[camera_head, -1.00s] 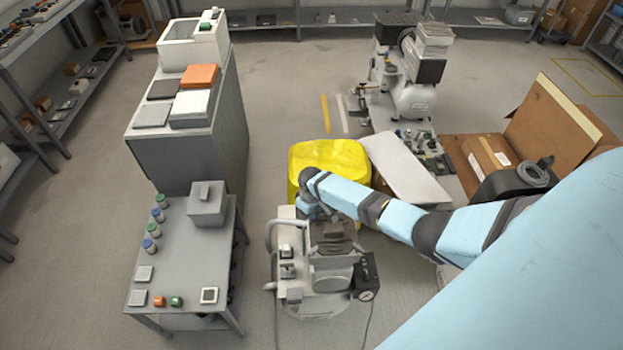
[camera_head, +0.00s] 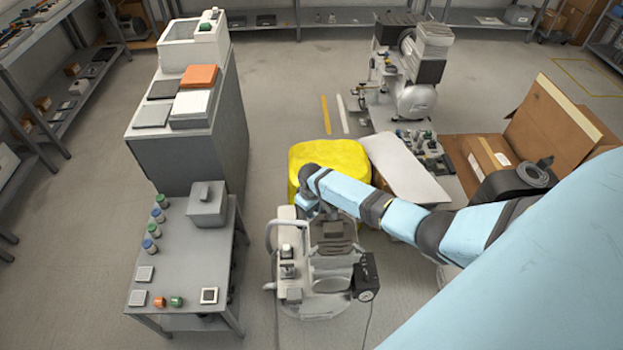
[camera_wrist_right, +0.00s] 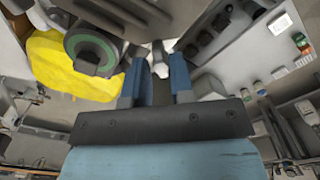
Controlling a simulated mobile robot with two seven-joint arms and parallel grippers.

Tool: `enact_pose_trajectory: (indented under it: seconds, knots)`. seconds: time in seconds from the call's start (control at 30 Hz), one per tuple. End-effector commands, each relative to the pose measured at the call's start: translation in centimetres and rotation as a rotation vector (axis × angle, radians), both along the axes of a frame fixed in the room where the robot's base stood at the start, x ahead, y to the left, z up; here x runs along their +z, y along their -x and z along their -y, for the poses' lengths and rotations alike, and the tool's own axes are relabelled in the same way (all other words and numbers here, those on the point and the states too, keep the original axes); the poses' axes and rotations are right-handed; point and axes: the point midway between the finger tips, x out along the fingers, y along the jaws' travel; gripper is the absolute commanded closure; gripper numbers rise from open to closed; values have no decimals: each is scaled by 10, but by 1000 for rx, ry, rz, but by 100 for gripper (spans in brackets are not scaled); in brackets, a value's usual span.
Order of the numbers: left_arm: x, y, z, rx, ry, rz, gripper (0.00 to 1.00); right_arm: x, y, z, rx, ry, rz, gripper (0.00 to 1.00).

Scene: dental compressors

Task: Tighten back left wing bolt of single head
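The single head compressor (camera_head: 318,285) stands on the floor at the lower middle of the head view, right of the grey table. My right gripper (camera_head: 306,213) is at its back left, pointing down, mostly hidden by my wrist. In the right wrist view, the gripper's two blue fingers (camera_wrist_right: 160,78) are apart. A small pale part (camera_wrist_right: 159,58) shows in the gap, just beyond the fingertips; I cannot tell whether they touch it or whether it is the wing bolt. The wing bolt cannot be made out in the head view. My left gripper is not in view.
A yellow bin-like object (camera_head: 328,157) stands close behind the compressor; it also shows in the wrist view (camera_wrist_right: 62,68). The grey table (camera_head: 190,260) with jars is to the left. A larger compressor (camera_head: 410,90) and cardboard boxes (camera_head: 487,160) are at the back right.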

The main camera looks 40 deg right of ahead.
Motion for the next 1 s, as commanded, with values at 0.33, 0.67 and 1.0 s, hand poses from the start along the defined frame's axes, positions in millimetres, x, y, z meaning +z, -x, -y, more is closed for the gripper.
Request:
enact_pose_trajectory:
  seconds: [0.33,0.67,1.0]
  knots:
    - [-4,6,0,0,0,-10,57,78,0,1,0,0,3,78]
    - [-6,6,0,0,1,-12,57,119,1,0,-1,1,0,78]
    - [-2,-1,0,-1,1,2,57,122,1,0,-1,1,0,78]
